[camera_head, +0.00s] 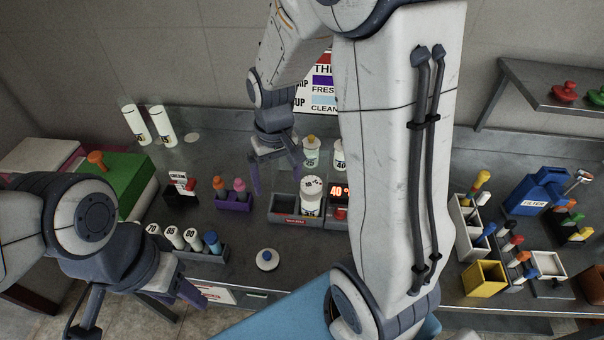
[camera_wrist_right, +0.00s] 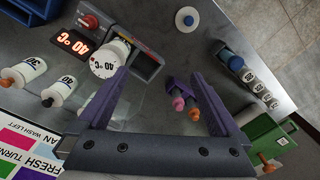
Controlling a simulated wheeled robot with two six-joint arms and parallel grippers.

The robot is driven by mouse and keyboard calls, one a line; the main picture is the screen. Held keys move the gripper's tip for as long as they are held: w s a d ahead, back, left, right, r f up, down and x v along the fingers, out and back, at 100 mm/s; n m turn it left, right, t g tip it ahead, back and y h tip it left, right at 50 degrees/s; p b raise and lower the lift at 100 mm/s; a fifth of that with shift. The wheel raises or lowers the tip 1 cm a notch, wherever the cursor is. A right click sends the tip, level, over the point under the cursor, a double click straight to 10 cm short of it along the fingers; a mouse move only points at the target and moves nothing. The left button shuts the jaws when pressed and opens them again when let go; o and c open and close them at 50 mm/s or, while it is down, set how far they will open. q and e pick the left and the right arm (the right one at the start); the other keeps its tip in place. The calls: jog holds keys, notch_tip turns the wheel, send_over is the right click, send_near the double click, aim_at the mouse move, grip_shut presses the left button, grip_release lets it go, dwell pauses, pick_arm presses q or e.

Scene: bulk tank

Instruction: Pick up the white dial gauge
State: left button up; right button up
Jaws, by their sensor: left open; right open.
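The white dial gauge (camera_head: 312,190) stands in a grey open-topped tray (camera_head: 285,212) near the middle of the bench. Its round marked face shows in the right wrist view (camera_wrist_right: 106,62), just beyond the tip of one finger. My right gripper (camera_head: 277,186) is open and empty, behind and left of the gauge; its purple fingers also show in the right wrist view (camera_wrist_right: 160,80). The gauge is outside the jaws. My left gripper (camera_head: 140,315) is open at the lower left, in front of the bench edge, far from the gauge.
A red display (camera_head: 340,190) adjoins the tray. Bottles (camera_head: 311,153) stand behind it. A purple holder (camera_head: 233,203) and a rack of white cylinders (camera_head: 210,252) are left. A white disc with blue knob (camera_head: 267,259) lies in front. My right arm hides some bench.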

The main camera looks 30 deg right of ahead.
aim_at(312, 183)
jog(key=d+f+m, duration=0.1)
jog(key=d, duration=0.2)
jog(key=w+d+f+m, duration=0.1)
jog(key=d, duration=0.2)
jog(key=d+f, duration=0.1)
jog(key=d, duration=0.2)
jog(key=shift+w+d+f+m, duration=0.1)
jog(key=shift+w+d+m, duration=0.3)
jog(key=f, duration=0.3)
jog(key=f+p, duration=0.1)
jog(key=shift+d+f, duration=0.15)
jog(key=shift+d, duration=0.2)
jog(key=shift+f, duration=0.6)
jog(key=f+p, duration=0.1)
jog(key=f, duration=0.1)
jog(key=f+p, duration=0.1)
jog(key=shift+a+f, duration=0.2)
jog(key=shift+f, duration=0.9)
jog(key=shift+c, duration=0.3)
jog(key=c, duration=1.4)
jog(key=shift+r, duration=0.1)
